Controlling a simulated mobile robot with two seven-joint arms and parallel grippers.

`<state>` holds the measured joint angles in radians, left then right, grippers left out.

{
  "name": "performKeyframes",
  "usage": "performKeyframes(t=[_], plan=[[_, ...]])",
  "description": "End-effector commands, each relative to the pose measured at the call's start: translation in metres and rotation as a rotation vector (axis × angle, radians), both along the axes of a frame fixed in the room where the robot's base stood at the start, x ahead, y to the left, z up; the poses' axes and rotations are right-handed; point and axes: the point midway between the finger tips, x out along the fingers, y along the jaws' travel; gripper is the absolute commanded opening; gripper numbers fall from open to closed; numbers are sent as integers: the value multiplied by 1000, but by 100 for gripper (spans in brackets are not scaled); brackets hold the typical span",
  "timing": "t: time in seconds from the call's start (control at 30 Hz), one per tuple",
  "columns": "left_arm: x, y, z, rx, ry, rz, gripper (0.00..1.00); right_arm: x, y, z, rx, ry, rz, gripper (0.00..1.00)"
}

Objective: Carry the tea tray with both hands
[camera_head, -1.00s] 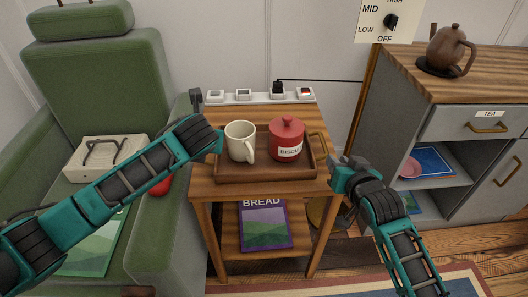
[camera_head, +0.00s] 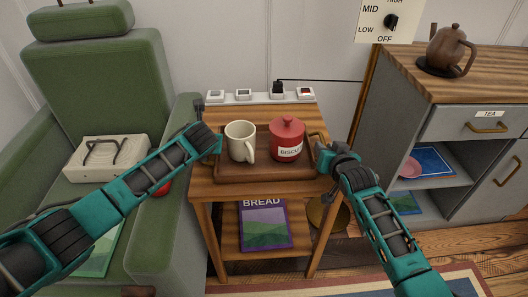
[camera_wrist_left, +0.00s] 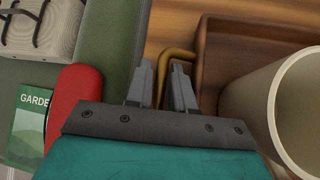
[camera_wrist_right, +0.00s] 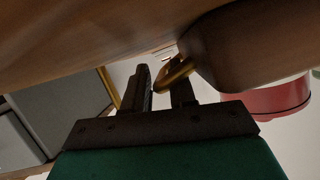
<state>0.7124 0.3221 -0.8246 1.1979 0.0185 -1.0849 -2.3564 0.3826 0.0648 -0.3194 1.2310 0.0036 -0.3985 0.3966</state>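The brown wooden tea tray (camera_head: 265,176) rests on a small wooden side table. It bears a cream mug (camera_head: 240,141) and a red biscuit jar (camera_head: 287,140). My left gripper (camera_head: 217,144) is at the tray's left end. In the left wrist view its fingers (camera_wrist_left: 162,90) stand apart on either side of the brass handle (camera_wrist_left: 177,54), with small gaps showing. My right gripper (camera_head: 322,153) is at the right end. In the right wrist view its fingers (camera_wrist_right: 160,88) stand apart with the other brass handle (camera_wrist_right: 176,72) at their tips. Firm contact is not visible.
A green armchair (camera_head: 90,75) with a cream device (camera_head: 106,158) stands left. A grey cabinet (camera_head: 455,165) with a teapot (camera_head: 445,50) stands right. A socket strip (camera_head: 260,96) lies behind the tray; a bread book (camera_head: 264,224) is on the lower shelf.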

Motion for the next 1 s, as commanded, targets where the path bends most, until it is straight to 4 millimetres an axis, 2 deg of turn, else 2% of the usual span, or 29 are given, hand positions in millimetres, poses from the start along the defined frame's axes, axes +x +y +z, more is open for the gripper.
performKeyframes(t=[0.17, 0.4, 0.43, 1.0], plan=[[0, 0, 0, 0, 0, 0, 22, 0, 0, 0, 0, 0, 0, 25], [0, 0, 0, 0, 0, 0, 0, 0, 0, 0, 1, 0, 0, 2], [0, 0, 0, 0, 0, 0, 0, 0, 0, 0, 1, 0, 0, 0], [1, -1, 3, -1, -5, -1, 0, 1, 1, 4, 3, -7, 1, 0]])
